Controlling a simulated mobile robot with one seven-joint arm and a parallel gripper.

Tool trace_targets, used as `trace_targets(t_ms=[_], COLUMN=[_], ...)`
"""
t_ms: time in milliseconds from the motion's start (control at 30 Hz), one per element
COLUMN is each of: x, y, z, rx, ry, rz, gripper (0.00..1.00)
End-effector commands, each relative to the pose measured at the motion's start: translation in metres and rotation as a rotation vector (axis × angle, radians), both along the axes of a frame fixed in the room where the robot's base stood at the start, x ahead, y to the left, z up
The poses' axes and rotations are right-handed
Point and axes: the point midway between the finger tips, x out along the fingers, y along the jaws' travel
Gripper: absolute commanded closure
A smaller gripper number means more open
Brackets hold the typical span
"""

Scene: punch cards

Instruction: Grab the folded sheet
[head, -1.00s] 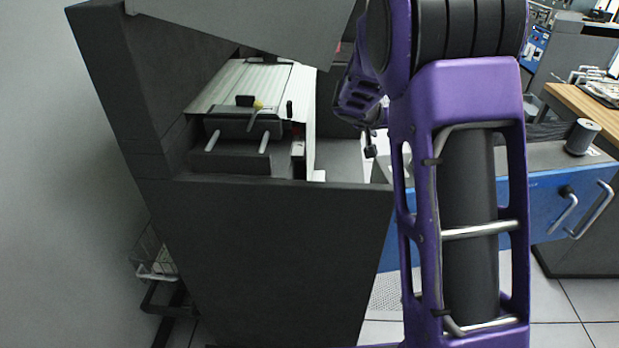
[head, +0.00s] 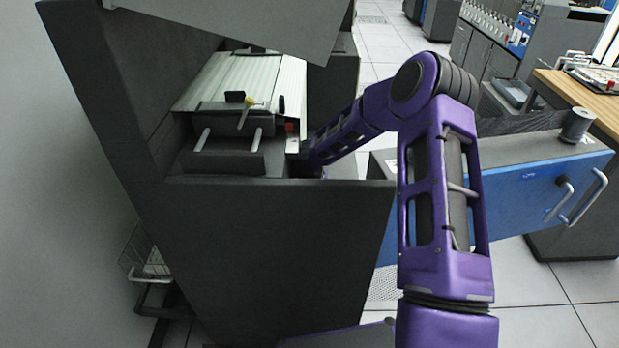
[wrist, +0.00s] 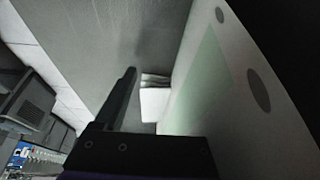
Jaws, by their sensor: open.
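The folded sheet (wrist: 155,101) is a small white piece with layered folds at its top edge, in the middle of the wrist view. It lies low on a grey surface, beside a pale upright panel. One dark finger of my gripper (wrist: 129,76) points forward just left of the sheet, apart from it in the picture. The other finger cannot be made out. My gripper is open and empty. In the head view, my arm reaches down behind the front wall of the dark machine (head: 270,240), and neither the sheet nor the fingertips can be seen.
The pale panel (wrist: 215,75) with dark round spots stands close on the right in the wrist view. The machine's ribbed metal deck (head: 245,82) and a block with two pegs (head: 225,160) lie left of my arm. A blue-fronted cabinet (head: 535,190) stands to the right.

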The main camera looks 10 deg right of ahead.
Motion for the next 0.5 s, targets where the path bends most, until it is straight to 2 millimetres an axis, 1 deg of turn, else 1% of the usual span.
trace_targets(t_ms=[33, 100, 367, 500], x=[0.007, 0.014, 0.028, 0.047], y=[-0.002, -0.003, -0.005, -0.008], z=[0.001, 0.000, 0.000, 0.000], rx=[0.003, 0.001, 0.001, 0.002], ry=[0.001, 0.000, 0.000, -0.001], rz=[-0.004, -0.002, -0.002, -0.003], gripper=[0.28, 0.28, 0.28, 0.28])
